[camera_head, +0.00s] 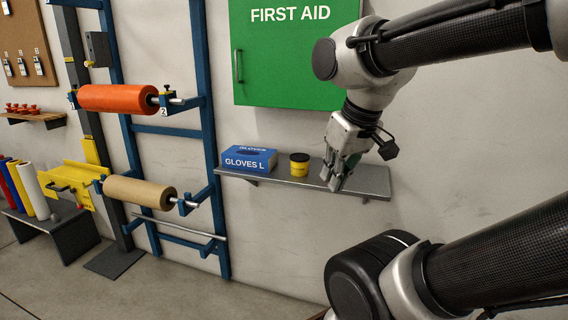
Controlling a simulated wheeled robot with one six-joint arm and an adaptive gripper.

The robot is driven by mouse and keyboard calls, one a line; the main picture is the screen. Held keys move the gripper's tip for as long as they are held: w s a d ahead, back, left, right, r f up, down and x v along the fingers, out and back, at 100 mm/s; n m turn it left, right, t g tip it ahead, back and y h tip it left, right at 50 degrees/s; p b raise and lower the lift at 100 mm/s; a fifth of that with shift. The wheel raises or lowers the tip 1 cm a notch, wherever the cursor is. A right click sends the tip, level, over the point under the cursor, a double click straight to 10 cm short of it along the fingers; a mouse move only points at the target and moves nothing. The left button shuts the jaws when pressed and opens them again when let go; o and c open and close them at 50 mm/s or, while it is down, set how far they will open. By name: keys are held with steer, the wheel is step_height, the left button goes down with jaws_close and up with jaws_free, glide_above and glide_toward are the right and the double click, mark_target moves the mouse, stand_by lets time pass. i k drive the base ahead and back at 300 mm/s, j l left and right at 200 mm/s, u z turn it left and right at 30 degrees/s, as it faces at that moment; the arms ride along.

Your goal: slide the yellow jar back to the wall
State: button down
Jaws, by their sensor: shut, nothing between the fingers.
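The small yellow jar (299,169) with a black lid and a dark band stands upright on a grey wall shelf (372,183). It is near the middle of the shelf, right of a blue glove box. My gripper (330,183) points down just to the right of the jar, its fingers shut and empty, the tips close to the shelf's front edge. I cannot tell whether the fingers touch the jar. The gap between the jar and the wall (300,130) is hard to judge from here.
The blue glove box (249,160) stands at the left end of the shelf. A green first aid cabinet (290,60) hangs above. A blue rack (212,130) with an orange roll (115,98) and a tan roll (138,192) stands left. The shelf's right end is bare.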

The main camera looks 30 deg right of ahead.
mark_target(299, 161)
steer(key=i+j+z, duration=0.45)
steer(key=j, duration=0.15)
steer(key=j+z, duration=0.2)
steer(key=j, duration=0.15)
steer(key=i+j+z, duration=0.2)
steer(key=j, duration=0.2)
steer(key=i+j+z, duration=0.1)
steer(key=j+z, duration=0.15)
steer(key=j, duration=0.1)
